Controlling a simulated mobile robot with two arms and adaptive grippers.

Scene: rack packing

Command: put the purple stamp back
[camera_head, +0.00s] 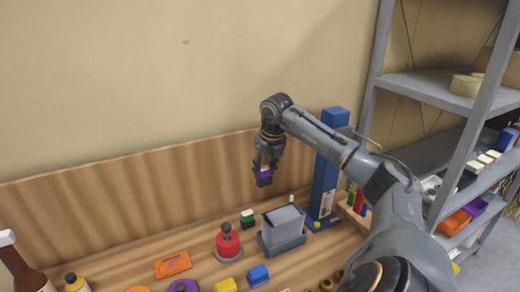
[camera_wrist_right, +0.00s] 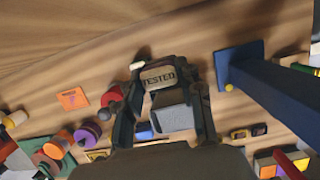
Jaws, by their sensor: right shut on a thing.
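The purple stamp (camera_head: 265,173) is small, with a purple band and a dark lower part. My right gripper (camera_head: 265,164) is shut on it and holds it in the air above the bench, left of the blue post. In the right wrist view a tan plate reading "TESTED" (camera_wrist_right: 158,77) sits between the fingertips of the right gripper (camera_wrist_right: 160,70); it appears to be part of the held stamp. The gripper hides much of the stamp. My left gripper is not in view.
A grey box (camera_head: 283,222) stands below the gripper. A tall blue post (camera_head: 325,170) stands to the right.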

